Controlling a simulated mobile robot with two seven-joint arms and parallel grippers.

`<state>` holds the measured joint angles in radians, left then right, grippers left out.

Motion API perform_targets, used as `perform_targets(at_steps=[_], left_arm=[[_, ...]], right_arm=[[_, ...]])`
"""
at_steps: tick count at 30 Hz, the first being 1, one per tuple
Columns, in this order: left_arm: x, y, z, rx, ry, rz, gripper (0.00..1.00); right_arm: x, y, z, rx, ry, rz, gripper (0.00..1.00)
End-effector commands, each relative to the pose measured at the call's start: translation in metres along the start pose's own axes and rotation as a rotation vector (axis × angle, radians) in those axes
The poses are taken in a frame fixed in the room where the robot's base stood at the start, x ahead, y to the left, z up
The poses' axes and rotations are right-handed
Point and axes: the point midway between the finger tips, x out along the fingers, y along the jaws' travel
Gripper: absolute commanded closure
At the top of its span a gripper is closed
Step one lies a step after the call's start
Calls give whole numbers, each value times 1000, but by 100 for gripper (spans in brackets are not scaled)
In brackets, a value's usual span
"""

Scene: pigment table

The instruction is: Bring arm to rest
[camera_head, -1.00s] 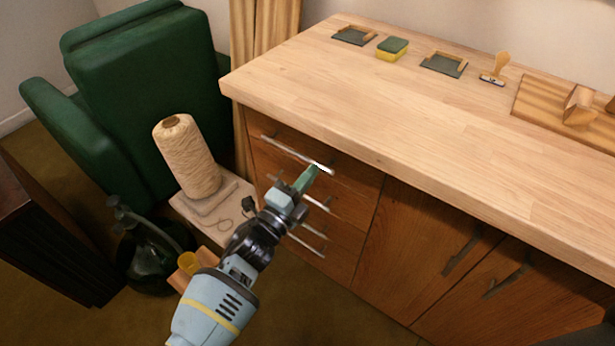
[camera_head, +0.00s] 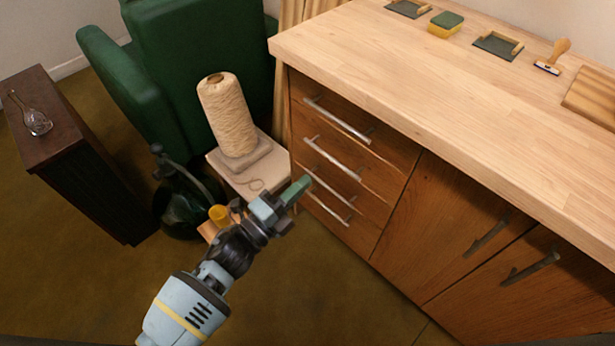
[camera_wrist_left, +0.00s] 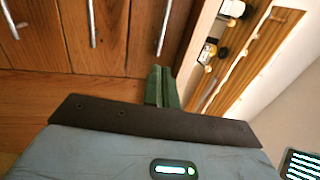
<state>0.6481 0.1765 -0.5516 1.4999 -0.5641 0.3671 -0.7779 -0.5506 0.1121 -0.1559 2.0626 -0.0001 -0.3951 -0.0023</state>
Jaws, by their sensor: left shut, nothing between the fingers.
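My left gripper (camera_head: 297,190) is shut and empty, its green fingertips together. In the head view it hangs in front of the lower drawers of the wooden cabinet (camera_head: 390,215), below the tabletop. In the left wrist view the shut fingers (camera_wrist_left: 162,88) point toward the drawer fronts, with metal handles beyond them. I cannot tell from these views how far the fingertips are from the nearest handle. My right gripper is not in view.
A cone of twine (camera_head: 228,115) stands on a small stool (camera_head: 268,182) beside the cabinet. A dark glass jug (camera_head: 185,205), a green armchair (camera_head: 190,70) and a dark side table (camera_head: 75,150) are at left. A sponge (camera_head: 445,24) and a stamp (camera_head: 553,56) lie on the worktop (camera_head: 420,80).

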Motion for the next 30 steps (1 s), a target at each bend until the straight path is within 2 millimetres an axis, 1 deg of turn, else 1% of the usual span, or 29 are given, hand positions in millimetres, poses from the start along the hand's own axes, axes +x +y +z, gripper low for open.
perform_targets(at_steps=[10,12,14,17,20,21,23,24,26,27,29,30], left_arm=[[-1,1,0,-3,-2,1,100],[-5,4,-1,-25,-14,8,100],[-14,11,-2,-71,-41,24,100],[-40,28,-6,-208,-117,65,100],[-78,51,-13,-395,-232,122,100],[-95,60,-17,-473,-282,145,100],[-121,73,-22,-588,-359,179,100],[-139,81,-27,-664,-410,200,100],[-167,92,-35,-774,-489,232,100],[-186,99,-40,-846,-544,252,100],[-215,108,-50,-953,-628,282,100],[-235,113,-57,-1022,-685,301,100]], right_arm=[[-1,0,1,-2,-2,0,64],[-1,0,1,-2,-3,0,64],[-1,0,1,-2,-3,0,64],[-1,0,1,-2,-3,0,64],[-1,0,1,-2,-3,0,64],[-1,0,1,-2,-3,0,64],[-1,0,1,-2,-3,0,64],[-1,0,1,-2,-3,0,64],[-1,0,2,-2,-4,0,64],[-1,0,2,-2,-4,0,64],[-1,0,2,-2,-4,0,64],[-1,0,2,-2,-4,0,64]])
